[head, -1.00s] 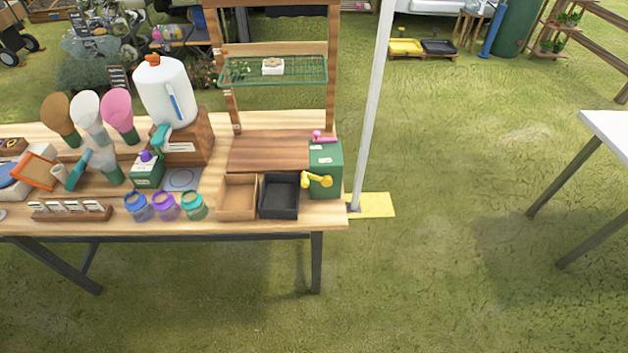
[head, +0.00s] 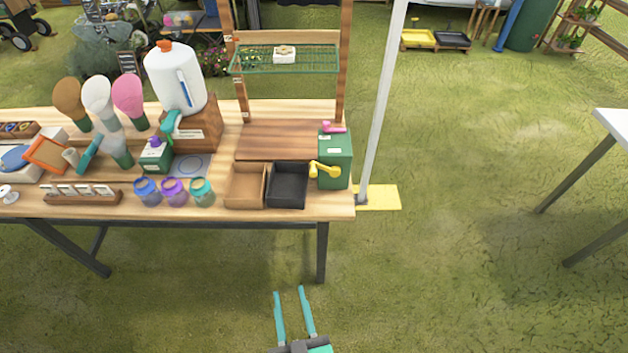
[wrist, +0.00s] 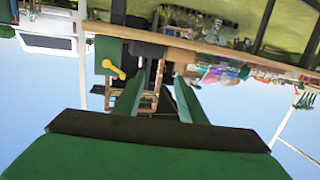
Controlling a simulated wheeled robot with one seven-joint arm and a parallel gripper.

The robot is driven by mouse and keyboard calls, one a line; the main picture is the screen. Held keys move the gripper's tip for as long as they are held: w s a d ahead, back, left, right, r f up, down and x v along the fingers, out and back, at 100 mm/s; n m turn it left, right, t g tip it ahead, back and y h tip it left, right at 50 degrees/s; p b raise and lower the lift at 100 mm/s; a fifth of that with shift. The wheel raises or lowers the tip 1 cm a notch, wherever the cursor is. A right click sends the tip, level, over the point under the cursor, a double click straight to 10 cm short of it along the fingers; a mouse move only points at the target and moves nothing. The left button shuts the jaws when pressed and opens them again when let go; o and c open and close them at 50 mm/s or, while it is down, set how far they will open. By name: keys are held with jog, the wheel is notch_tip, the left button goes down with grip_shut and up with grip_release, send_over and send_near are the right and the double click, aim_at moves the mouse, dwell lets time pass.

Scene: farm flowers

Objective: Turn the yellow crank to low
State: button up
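The yellow crank (head: 325,170) is on the front face of a green box (head: 336,160) at the right end of the wooden table. A pink handle (head: 334,127) is on top of the same box. My gripper (head: 290,291) is open and empty, low in front of the table and well short of the crank. In the wrist view the picture is upside down; the crank (wrist: 113,69) and green box (wrist: 108,52) show at upper left, beyond the fingers of my gripper (wrist: 157,88).
A black tray (head: 287,202) and a brown tray (head: 245,204) sit left of the box. Several jars (head: 173,191) stand along the front of the table (head: 330,213). A white pole (head: 378,110) rises just right of the table. Grass in front is clear.

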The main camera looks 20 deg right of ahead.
jog(key=w+d+r+m+h, duration=0.1)
jog(key=w+d+r+h, duration=0.15)
jog(key=w+d, duration=0.4)
jog(key=m+h, duration=0.2)
send_near(313, 176)
jog(key=shift+y, duration=0.25)
jog(key=x, duration=0.8)
jog(key=shift+d+r, duration=0.1)
jog(key=shift+d, duration=0.05)
grip_shut()
